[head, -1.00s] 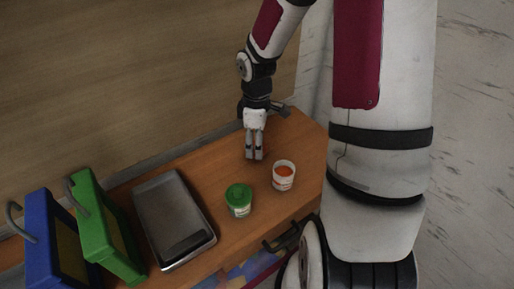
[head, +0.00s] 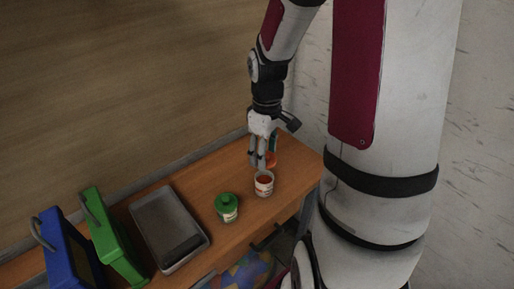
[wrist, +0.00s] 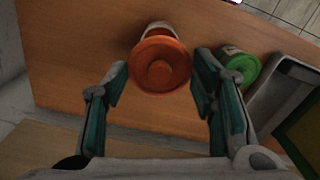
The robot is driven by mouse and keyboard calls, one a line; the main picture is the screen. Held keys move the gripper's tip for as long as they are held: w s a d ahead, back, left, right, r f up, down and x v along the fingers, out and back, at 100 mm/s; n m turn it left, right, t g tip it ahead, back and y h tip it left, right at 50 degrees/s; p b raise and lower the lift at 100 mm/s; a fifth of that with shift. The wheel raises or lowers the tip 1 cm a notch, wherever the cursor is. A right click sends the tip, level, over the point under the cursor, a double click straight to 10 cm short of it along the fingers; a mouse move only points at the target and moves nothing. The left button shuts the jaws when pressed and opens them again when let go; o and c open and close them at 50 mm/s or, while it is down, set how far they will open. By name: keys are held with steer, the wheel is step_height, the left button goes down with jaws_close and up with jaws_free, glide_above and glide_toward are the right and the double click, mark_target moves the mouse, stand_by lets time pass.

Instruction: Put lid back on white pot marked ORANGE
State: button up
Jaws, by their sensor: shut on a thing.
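The white pot (head: 264,188) stands open and upright on the wooden table, with orange contents showing at its top. In the wrist view only part of the white pot (wrist: 158,27) shows behind the lid. The orange lid (wrist: 160,66) is round with a raised knob and sits between my fingers. My gripper (head: 261,164) is shut on the lid, just behind the pot. In the head view the orange lid (head: 272,160) shows partly, beside the fingertips. The lid is apart from the pot's rim or close to it; the gap is hard to judge.
A pot with a green lid (head: 227,205) stands left of the white pot. Farther left are a grey tray-like device (head: 168,225), a green frame (head: 110,240) and a blue frame (head: 65,250). The wall runs behind the table (head: 205,185).

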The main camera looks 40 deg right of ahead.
steer(key=shift+f+b, duration=2)
steer(key=shift+f, duration=1.15)
steer(key=shift+p, duration=0.45)
steer(key=shift+f+p, duration=0.15)
steer(key=shift+p, duration=0.2)
stand_by(0.7)
steer(key=o, duration=1.2)
steer(key=shift+o, duration=0.2)
steer(key=shift+r+p, duration=2.55)
steer(key=shift+r, duration=0.95)
